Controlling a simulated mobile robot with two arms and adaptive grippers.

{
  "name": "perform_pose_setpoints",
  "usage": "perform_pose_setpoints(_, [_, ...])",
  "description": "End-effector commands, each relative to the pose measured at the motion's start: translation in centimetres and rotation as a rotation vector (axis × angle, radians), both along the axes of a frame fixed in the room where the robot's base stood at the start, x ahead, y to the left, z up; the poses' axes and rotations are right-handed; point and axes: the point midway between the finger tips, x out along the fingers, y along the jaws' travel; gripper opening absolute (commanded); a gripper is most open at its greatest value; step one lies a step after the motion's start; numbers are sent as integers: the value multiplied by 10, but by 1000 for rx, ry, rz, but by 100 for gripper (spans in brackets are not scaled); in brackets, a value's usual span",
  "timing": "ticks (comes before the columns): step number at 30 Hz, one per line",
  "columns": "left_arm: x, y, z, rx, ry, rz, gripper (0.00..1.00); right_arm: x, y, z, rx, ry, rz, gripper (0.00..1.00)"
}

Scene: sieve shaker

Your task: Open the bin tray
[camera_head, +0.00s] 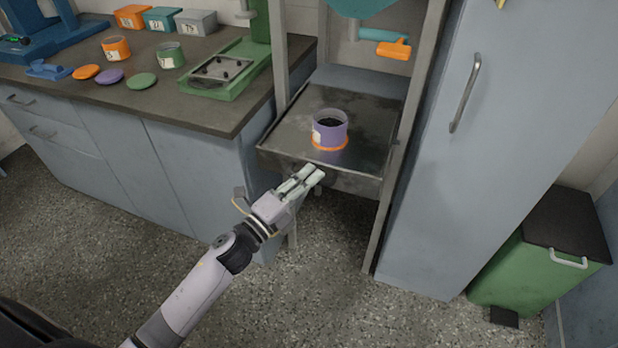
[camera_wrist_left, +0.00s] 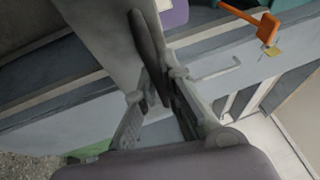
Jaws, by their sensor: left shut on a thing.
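The bin tray (camera_head: 283,142) is a shallow dark metal tray in the upright grey frame, its front part standing out past the frame posts. A purple cup with an orange base ring (camera_head: 329,130) stands upright on it, with dark material inside. My left gripper (camera_head: 314,174) is at the middle of the tray's front face. In the left wrist view its fingers (camera_wrist_left: 158,88) are closed around a dark, narrow handle (camera_wrist_left: 148,45) on the tray front. The handle is mostly hidden by the fingers in the head view. My right gripper is not in view.
A counter (camera_head: 150,95) with lids, jars and a green device (camera_head: 222,70) stands left of the frame. A tall grey cabinet (camera_head: 440,190) is close on the right, with a green bin (camera_head: 530,265) beyond it. The floor in front is clear.

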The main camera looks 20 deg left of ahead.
Motion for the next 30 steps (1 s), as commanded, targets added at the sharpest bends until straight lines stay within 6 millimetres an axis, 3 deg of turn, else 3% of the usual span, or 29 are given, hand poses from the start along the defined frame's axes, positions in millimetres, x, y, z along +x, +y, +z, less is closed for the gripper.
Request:
perform_pose_setpoints(10, [0, 0, -1, 1, 1, 1, 30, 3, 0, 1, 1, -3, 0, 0])
perform_pose_setpoints(20, [-2, 1, -1, 0, 1, 0, 30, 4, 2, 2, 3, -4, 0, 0])
perform_pose_setpoints(25, [-20, 9, -6, 0, 4, 1, 30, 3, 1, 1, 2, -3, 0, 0])
perform_pose_setpoints(30, [-51, 24, -12, 0, 5, 2, 30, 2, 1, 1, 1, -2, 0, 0])
